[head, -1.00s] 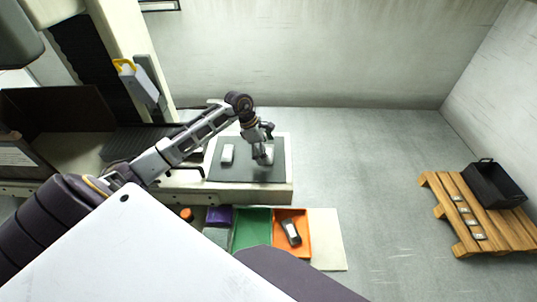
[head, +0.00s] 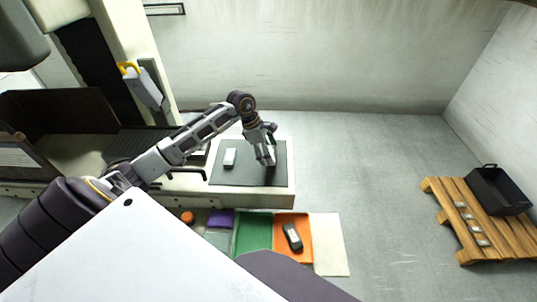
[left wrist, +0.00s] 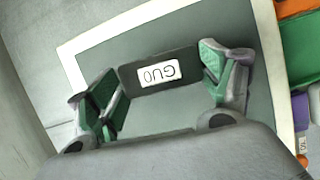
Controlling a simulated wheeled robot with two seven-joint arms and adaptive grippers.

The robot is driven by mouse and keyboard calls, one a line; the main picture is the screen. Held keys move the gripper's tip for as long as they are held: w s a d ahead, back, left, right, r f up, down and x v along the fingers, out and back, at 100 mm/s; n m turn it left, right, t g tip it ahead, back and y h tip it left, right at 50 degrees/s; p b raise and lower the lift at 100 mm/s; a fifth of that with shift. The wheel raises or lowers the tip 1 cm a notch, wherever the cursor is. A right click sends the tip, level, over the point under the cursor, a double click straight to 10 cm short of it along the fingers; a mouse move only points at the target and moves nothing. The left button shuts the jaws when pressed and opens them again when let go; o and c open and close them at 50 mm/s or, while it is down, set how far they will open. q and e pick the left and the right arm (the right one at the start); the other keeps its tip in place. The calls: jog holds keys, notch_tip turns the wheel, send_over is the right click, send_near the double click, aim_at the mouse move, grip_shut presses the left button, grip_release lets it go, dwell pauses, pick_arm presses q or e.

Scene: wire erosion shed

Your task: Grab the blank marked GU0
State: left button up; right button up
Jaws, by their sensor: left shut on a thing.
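The blank marked GU0 is a dark block with a white label (left wrist: 158,73), and it sits between the green-padded fingers of my left gripper (left wrist: 163,88) in the left wrist view. The gripper is shut on it. In the head view my left gripper (head: 266,156) points down over the right part of a dark grey mat (head: 245,177); the blank is largely hidden there by the fingers. A second, pale-topped blank (head: 230,157) lies on the mat to the left. My right gripper is not in view.
In front of the bench are a purple bin (head: 221,218), a green bin (head: 252,233) and an orange bin (head: 291,221) holding a dark labelled block (head: 292,237). A pallet (head: 470,236) at right carries a black crate (head: 499,190) and several small labelled blocks. Open floor lies between.

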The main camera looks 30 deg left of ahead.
pick_arm(q)
notch_tip(320, 180, up, 7)
jog(key=shift+b, duration=0.55)
jog(key=shift+r, duration=0.9)
